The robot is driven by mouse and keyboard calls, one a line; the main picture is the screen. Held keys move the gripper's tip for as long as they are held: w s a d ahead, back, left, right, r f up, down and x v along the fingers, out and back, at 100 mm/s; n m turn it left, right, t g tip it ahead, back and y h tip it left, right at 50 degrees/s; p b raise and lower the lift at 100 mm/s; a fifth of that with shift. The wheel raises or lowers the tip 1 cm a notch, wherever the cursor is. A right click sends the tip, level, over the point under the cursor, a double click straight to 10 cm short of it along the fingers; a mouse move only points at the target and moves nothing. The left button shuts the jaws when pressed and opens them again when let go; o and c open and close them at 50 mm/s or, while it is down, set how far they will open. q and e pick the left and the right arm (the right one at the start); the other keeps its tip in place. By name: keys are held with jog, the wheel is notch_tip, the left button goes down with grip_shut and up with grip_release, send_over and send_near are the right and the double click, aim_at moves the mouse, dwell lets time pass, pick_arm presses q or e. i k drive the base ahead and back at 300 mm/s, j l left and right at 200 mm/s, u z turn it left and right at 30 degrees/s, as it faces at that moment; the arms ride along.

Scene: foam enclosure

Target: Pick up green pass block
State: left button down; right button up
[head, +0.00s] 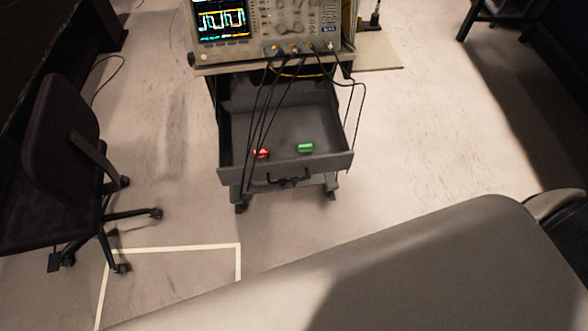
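The green pass block (306,147) is small and bright. It lies in the open grey drawer (285,165) of a wheeled cart, right of the drawer's middle and near its front wall. A small red block (261,153) lies to its left in the same drawer. Neither of my grippers shows in the head view, so nothing of mine is seen near the block.
An oscilloscope (280,22) stands on the cart above the drawer, and dark cables (262,120) hang down past the drawer. An office chair (65,165) stands at the left. A large grey surface (420,260) fills the lower right. Floor is clear right of the cart.

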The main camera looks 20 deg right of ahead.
aim_at(303, 148)
jog(key=i+l, duration=0.35)
jog(key=i, duration=0.2)
jog(key=l+z, duration=0.1)
jog(key=z, duration=0.15)
jog(key=k+l+z, duration=0.1)
jog(key=z, duration=0.2)
jog(key=i+l, duration=0.15)
jog(key=l, duration=0.3)
jog(key=i+l, duration=0.1)
jog(key=l, duration=0.35)
jog(key=i+l+u, duration=0.1)
jog(key=l, duration=0.3)
jog(key=i+l, duration=0.15)
jog(key=l, duration=0.3)
jog(key=l+u, duration=0.1)
jog(key=u, duration=0.7)
jog(key=l+u, duration=0.15)
jog(key=u, duration=0.25)
